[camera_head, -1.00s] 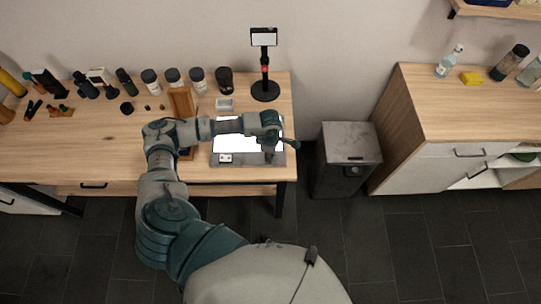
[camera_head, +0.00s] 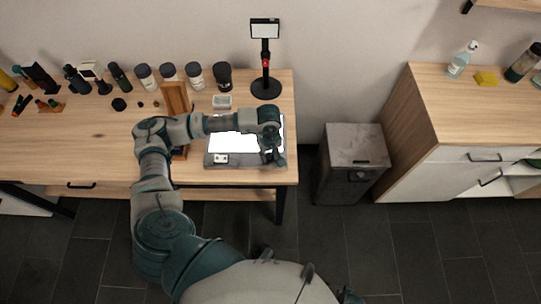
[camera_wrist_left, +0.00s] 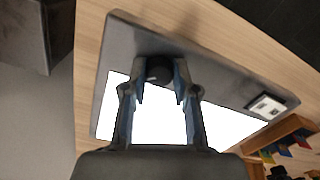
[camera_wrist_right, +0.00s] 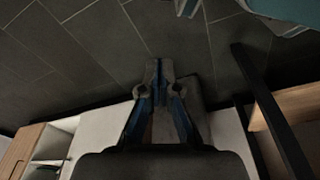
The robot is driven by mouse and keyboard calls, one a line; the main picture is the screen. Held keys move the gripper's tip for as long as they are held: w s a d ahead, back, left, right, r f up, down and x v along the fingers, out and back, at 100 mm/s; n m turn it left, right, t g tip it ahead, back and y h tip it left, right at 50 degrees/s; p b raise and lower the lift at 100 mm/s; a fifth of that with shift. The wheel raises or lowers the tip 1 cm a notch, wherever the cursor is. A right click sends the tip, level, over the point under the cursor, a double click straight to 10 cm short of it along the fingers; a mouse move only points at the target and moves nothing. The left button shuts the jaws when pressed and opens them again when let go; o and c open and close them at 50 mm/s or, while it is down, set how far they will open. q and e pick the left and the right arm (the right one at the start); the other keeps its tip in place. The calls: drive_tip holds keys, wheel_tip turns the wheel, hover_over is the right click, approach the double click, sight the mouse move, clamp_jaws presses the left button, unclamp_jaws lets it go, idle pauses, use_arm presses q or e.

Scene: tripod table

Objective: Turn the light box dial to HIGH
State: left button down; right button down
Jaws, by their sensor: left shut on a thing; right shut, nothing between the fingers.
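The light box (camera_head: 214,160) is a grey slab with a glowing white panel, lying near the right end of the wooden table. Its dark round dial (camera_wrist_left: 159,68) shows in the left wrist view on the grey border. My left gripper (camera_wrist_left: 160,88) is over that border with its fingers on both sides of the dial, shut on it. In the head view my left gripper (camera_head: 270,150) is at the box's right front corner and hides the dial. The dial's marks cannot be read. My right gripper (camera_wrist_right: 159,68) is shut and empty, above the dark floor.
A black stand (camera_head: 266,86) with a small screen stands behind the box. A wooden rack (camera_head: 176,100), a small clear dish (camera_head: 222,101) and several dark-lidded jars stand nearby. A grey bin (camera_head: 352,160) and a cabinet (camera_head: 440,110) are to the right.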

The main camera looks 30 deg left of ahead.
sight(269, 155)
use_arm(q)
drive_tip(key=shift+w+a+m+b, duration=0.15)
drive_tip(key=shift+m+b, duration=0.45)
drive_tip(key=shift+m, duration=0.3)
drive_tip(key=shift+r+m, duration=0.15)
drive_tip(key=shift+m, duration=0.25)
use_arm(e)
drive_tip(key=shift+w+r, duration=0.25)
drive_tip(key=shift+r, duration=0.7)
drive_tip(key=shift+w+r, duration=0.25)
drive_tip(key=shift+r, duration=0.7)
drive_tip(key=shift+w+r, duration=0.25)
drive_tip(key=shift+r, duration=0.7)
use_arm(q)
drive_tip(key=c, duration=0.9)
unclamp_jaws()
drive_tip(key=shift+c, duration=0.2)
drive_tip(key=shift+o, duration=0.3)
use_arm(e)
drive_tip(key=shift+a, duration=0.15)
use_arm(q)
wheel_tip(269, 155, up, 12)
drive_tip(key=shift+f, duration=0.2)
